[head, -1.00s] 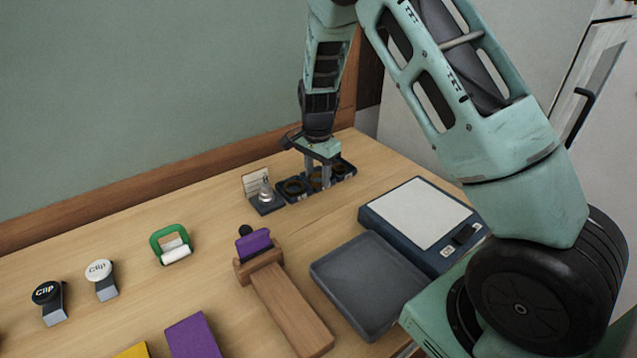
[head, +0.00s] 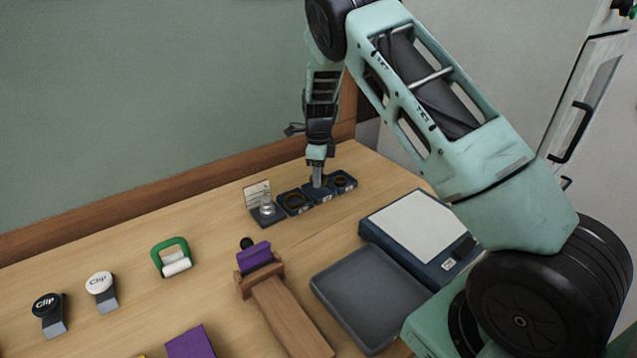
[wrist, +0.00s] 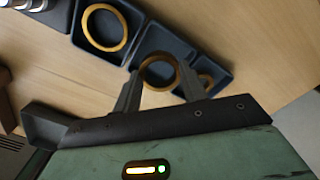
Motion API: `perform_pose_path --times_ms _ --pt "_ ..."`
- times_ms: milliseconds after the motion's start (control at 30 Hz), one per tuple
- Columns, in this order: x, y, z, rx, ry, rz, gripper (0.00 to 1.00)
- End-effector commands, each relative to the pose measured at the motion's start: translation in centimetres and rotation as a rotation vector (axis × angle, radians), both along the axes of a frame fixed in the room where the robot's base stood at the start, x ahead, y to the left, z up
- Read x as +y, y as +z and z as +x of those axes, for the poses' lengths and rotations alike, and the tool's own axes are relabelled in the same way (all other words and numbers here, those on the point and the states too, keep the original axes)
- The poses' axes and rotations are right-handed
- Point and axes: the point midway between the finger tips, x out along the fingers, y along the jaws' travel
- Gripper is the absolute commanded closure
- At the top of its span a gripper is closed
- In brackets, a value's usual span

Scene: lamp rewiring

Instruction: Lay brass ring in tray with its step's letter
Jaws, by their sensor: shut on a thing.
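My gripper (head: 318,184) points down at the middle of a row of small dark blue trays. In the wrist view my gripper (wrist: 158,90) has its fingers on either side of a brass ring (wrist: 160,58), shut on it, at the middle tray (wrist: 176,42). Whether the ring touches the tray floor I cannot tell. A larger brass ring (head: 295,199) lies in the left tray (head: 284,208), and another ring (head: 343,180) lies in the right tray (head: 353,185). The tray letters are too small to read.
A metal lamp part (head: 267,207) stands on a dark base left of the trays, with a card (head: 257,193) behind. A scale (head: 412,226), a grey tray (head: 368,290), a wooden holder (head: 285,310) and a green-framed item (head: 171,257) are nearer. Table between is clear.

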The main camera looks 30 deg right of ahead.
Motion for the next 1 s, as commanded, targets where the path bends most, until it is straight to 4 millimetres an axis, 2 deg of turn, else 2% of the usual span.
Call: perform_pose_path --times_ms 333,667,700,733,1000 --pt "0.0 -3.7 0.0 -0.001 -0.001 0.001 0.83" --pt "0.0 -4.1 0.0 -0.001 0.0 0.0 0.83" --pt "0.0 -4.2 0.0 -0.001 0.0 0.0 0.55" --pt "0.0 -4.1 0.0 -0.001 0.0 0.0 0.49" --pt "0.0 -4.0 0.0 -0.001 0.0 0.0 0.49"
